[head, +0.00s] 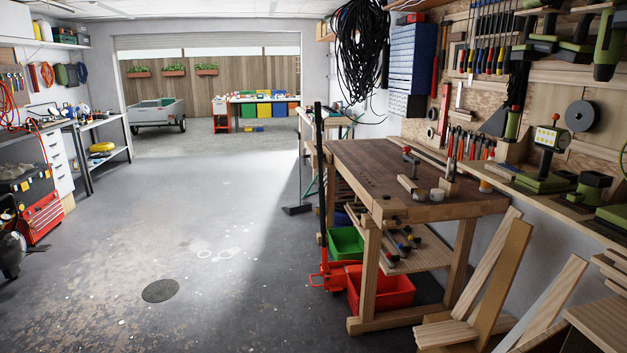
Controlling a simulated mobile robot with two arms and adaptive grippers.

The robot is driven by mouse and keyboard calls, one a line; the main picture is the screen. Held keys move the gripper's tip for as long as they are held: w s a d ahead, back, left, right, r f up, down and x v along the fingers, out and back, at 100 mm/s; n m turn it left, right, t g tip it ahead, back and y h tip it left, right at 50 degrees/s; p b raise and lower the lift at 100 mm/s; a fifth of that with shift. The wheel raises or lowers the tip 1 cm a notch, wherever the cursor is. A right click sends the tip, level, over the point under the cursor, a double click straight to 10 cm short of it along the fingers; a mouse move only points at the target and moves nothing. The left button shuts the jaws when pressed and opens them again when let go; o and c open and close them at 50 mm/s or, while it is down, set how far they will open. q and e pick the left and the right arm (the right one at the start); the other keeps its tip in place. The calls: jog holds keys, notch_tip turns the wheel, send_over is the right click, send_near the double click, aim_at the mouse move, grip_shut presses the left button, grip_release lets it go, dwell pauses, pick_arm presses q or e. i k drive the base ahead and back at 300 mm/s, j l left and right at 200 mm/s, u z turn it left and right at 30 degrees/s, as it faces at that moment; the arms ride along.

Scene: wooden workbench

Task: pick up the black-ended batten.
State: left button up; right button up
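I cannot make out a batten with a clearly black end. Several short sticks or tools with dark and coloured ends (400,240) lie on the lower shelf of the wooden workbench (345,152), right of centre; they are too small to tell apart. A short pale wooden piece (408,185) lies on the bench top, with no black end that I can see. Several plain wooden boards (503,275) lean at the lower right, with no black ends visible. Neither of my grippers is in view.
A green crate (345,243), a red crate (385,290) and a red pallet jack (322,275) stand under and beside the bench. A tool wall rises to the right. Open floor (190,240) lies to the left, with a red toolbox (42,215) at its edge.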

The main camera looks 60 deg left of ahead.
aim_at(402, 178)
jog(key=u, duration=1.55)
jog(key=i+j+u, duration=0.25)
jog(key=i, duration=0.5)
jog(key=i+j+u, duration=0.25)
jog(key=i, duration=0.5)
jog(key=i+j+u, duration=0.1)
jog(key=i+u, duration=0.15)
jog(key=i, duration=0.5)
